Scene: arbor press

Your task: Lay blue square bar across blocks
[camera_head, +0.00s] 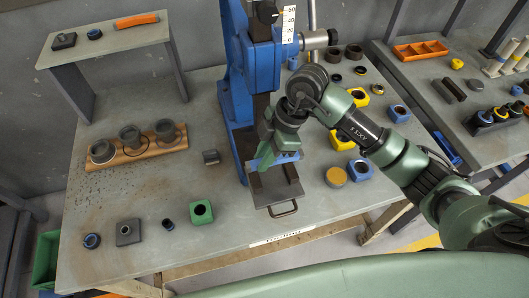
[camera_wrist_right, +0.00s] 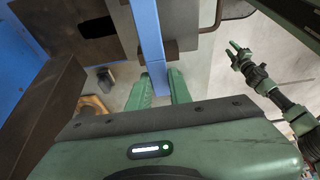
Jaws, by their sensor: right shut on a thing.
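My right gripper (camera_head: 264,160) is at the press, just above its dark front plate (camera_head: 277,190). It is shut on the blue square bar (camera_head: 287,157). In the right wrist view the bar (camera_wrist_right: 150,35) runs from between the green fingers (camera_wrist_right: 160,88) up over the dark press parts. A dark block end (camera_wrist_right: 172,48) shows beside the bar; whether the bar touches it I cannot tell. The blocks are mostly hidden by my gripper in the head view. My left gripper (camera_wrist_right: 238,52) shows small in the right wrist view, away from the press.
The blue arbor press (camera_head: 238,90) stands mid-table with a wire handle (camera_head: 284,209) in front. A green block (camera_head: 201,211) and small parts lie left. A wooden rack (camera_head: 133,153) holds several cups. Yellow and blue pieces lie right, under my arm.

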